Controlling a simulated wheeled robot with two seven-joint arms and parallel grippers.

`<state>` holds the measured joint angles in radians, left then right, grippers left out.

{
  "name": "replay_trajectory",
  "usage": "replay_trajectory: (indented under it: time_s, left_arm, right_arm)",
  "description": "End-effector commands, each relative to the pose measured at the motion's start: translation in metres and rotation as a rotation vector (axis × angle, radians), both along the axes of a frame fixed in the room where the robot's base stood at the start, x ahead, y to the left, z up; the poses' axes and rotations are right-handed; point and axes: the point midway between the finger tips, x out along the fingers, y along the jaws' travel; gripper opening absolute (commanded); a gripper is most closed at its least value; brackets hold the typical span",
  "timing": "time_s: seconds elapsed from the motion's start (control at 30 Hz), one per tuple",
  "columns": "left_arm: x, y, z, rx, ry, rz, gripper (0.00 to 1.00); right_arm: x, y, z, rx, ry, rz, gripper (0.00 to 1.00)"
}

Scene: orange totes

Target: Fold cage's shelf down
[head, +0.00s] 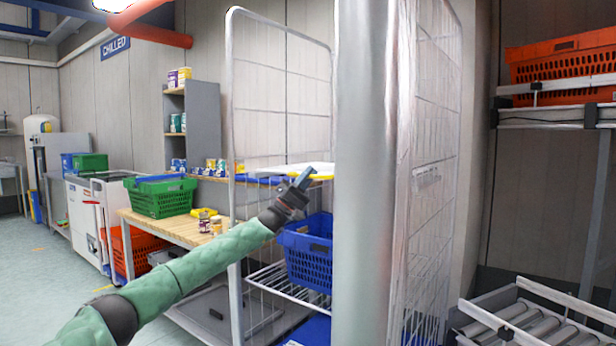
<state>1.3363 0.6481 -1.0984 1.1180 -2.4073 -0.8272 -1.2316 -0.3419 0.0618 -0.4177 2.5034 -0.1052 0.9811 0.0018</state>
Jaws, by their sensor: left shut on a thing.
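The tall grey wire cage (231,110) stands in the middle of the head view, with a mesh side panel (430,200) at the right. A white wire shelf (290,288) lies about level low in the cage, with a blue basket (310,253) at it. My left gripper (303,180) is at the cage's open front, above the basket and in front of a yellow and white flat item. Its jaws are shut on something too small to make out. A wide grey upright hides part of the cage. My right gripper is not in view.
A wooden bench (165,228) holds a green basket (162,197) and small cans at the left. Orange baskets (565,68) stand on a rack (560,117) at the upper right. A roller conveyor (520,320) is at the lower right. Floor (50,270) at the left is clear.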

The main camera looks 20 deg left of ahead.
Motion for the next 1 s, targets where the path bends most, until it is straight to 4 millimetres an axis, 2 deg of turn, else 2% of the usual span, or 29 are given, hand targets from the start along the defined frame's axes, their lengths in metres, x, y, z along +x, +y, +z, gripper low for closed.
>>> replay_trajectory:
  time_s: [0.6,0.63,0.67,1.0]
  left_arm:
    - [-0.0001,0.0001,-0.0015,0.01,-0.005,0.0,0.0]
    - [-0.0001,0.0001,-0.0015,0.01,-0.005,0.0,0.14]
    - [-0.0001,0.0001,-0.0014,0.01,-0.005,0.0,0.2]
    - [-0.0004,0.0008,-0.0038,0.011,-0.003,0.0,0.21]
  right_arm:
    - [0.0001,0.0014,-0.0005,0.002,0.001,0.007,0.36]
    - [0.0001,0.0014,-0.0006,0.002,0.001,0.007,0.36]
    - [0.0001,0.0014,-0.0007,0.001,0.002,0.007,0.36]
    - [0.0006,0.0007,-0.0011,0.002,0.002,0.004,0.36]
